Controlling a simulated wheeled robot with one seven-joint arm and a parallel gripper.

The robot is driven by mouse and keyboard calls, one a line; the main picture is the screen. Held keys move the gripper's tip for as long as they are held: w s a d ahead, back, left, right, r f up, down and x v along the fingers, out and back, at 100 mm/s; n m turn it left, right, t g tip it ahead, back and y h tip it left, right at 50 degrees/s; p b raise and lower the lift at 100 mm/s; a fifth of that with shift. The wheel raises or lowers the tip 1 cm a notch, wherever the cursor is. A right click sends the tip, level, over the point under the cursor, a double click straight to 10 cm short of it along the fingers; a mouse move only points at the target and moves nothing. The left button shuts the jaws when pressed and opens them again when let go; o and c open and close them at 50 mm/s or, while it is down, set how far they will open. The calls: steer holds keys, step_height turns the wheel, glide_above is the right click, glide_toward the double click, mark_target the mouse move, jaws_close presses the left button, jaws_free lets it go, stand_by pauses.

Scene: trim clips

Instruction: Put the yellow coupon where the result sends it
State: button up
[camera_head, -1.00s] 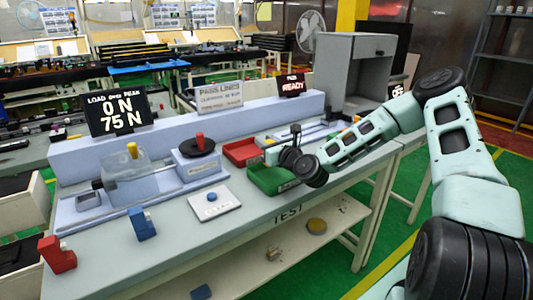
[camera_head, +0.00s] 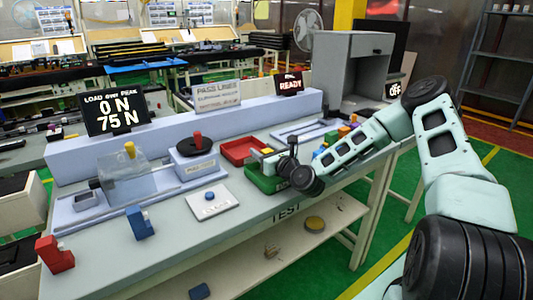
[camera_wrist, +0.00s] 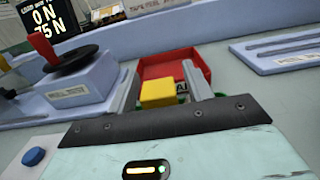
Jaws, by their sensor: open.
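The yellow coupon (camera_wrist: 158,93) shows as a yellow block between the fingers of my gripper (camera_wrist: 163,90) in the wrist view. My gripper is open. In the head view it (camera_head: 268,160) is over the green tray (camera_head: 258,184), with a small yellow patch beside it. I cannot tell whether the coupon touches the tray. The red tray (camera_head: 237,148) lies just beyond and shows in the wrist view (camera_wrist: 165,66). The load display (camera_head: 115,112) reads 0 N and peak 75 N. The pass lines sign (camera_head: 217,95) has small print I cannot read.
A red clip (camera_head: 55,255) and a blue clip (camera_head: 140,223) stand at the bench's left end. A test rig with a clear cover (camera_head: 125,172), a red-lever unit (camera_head: 197,155) and a white pad with a blue button (camera_head: 210,200) stand left of the trays. A sign reads READY (camera_head: 289,85).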

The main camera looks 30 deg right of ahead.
steer(key=s+b, duration=0.1)
steer(key=s, duration=0.5)
steer(key=s+b, duration=0.1)
steer(key=s, duration=0.5)
steer(key=shift+d+r, duration=0.1)
steer(key=shift+d, duration=0.1)
